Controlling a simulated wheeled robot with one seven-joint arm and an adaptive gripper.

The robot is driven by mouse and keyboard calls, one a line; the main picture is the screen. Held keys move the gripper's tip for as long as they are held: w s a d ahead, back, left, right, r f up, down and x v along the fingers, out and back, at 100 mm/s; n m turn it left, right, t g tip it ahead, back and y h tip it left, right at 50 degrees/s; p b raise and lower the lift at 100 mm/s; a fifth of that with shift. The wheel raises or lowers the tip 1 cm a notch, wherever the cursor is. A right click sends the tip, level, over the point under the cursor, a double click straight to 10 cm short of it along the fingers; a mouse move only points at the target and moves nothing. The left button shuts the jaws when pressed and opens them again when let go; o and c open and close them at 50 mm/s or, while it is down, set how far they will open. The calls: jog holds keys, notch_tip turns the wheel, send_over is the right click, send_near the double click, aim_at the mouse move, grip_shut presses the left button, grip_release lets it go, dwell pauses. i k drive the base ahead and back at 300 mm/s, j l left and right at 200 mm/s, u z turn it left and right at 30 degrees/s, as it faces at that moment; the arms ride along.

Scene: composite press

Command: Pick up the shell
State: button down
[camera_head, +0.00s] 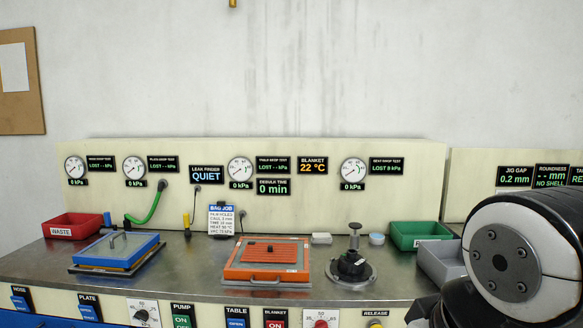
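No part is plainly marked as the shell. A small black rounded piece (353,264) sits on a round metal seat (333,275) right of centre on the bench. A dark knob on a stem stands upright over it, and I cannot tell if this piece is the shell. A display (552,176) at the far right reads roundness "NO SHELL". My white and black arm fills the lower right corner. My gripper's fingers do not show.
An orange framed plate (240,275) and a blue one (90,262) lie on the metal bench. A red waste bin (95,219), a green bin (412,249) and a grey bin (430,275) stand along it. Gauges line the back panel. My arm partly covers the right end.

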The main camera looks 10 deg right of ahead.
aim_at(351, 267)
jog(key=i+l, duration=0.15)
jog(key=i, duration=0.55)
jog(key=i+l, duration=0.15)
jog(key=i, duration=0.55)
